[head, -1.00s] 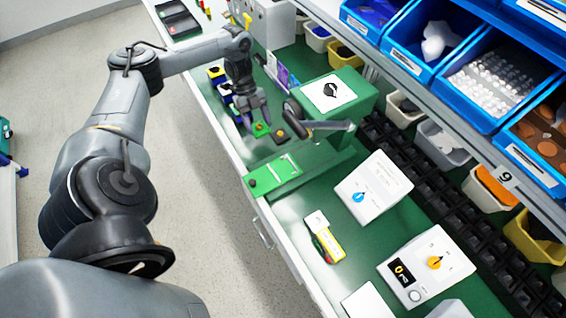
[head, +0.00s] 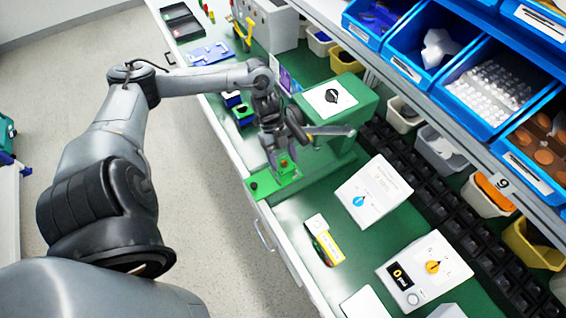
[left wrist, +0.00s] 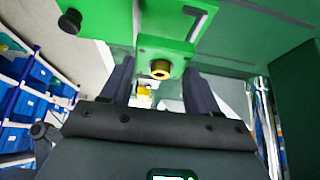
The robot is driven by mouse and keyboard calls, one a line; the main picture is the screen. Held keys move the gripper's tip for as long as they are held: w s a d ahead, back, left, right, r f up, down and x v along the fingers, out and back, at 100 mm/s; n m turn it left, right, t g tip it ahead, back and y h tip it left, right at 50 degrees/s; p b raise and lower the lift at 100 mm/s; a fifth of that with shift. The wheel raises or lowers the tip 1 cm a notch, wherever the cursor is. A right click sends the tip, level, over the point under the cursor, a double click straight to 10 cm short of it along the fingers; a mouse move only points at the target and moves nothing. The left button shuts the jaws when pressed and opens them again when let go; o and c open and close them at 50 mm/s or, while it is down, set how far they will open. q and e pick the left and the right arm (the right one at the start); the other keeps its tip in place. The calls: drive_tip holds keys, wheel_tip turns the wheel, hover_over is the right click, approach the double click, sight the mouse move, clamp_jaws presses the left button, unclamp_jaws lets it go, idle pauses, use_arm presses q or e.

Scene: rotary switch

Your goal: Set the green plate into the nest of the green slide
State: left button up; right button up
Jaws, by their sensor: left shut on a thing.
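My left gripper (head: 279,158) is shut on the small green plate (head: 287,167), over the right part of the green slide (head: 262,187). In the left wrist view, the plate (left wrist: 150,50) sits between the two fingers (left wrist: 160,85) and has a round brass-coloured piece on it. The slide (left wrist: 105,15) lies beyond it, with a black knob (left wrist: 70,20) at the left. I cannot tell whether the plate touches the nest. My right gripper is not in view.
The green press-like machine (head: 340,105) with its lever (head: 330,130) stands close to the right of my gripper. Blue-dial (head: 372,195) and orange-dial (head: 425,270) boxes stand nearer. A yellow-and-white item (head: 325,240) lies in front of the slide.

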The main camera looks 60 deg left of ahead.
sight(282, 161)
use_arm(q)
drive_tip(key=shift+f+b, duration=0.3)
drive_tip(key=shift+f, duration=1.45)
drive_tip(key=shift+f, duration=0.15)
drive_tip(key=o, duration=1)
drive_tip(key=shift+o, duration=0.4)
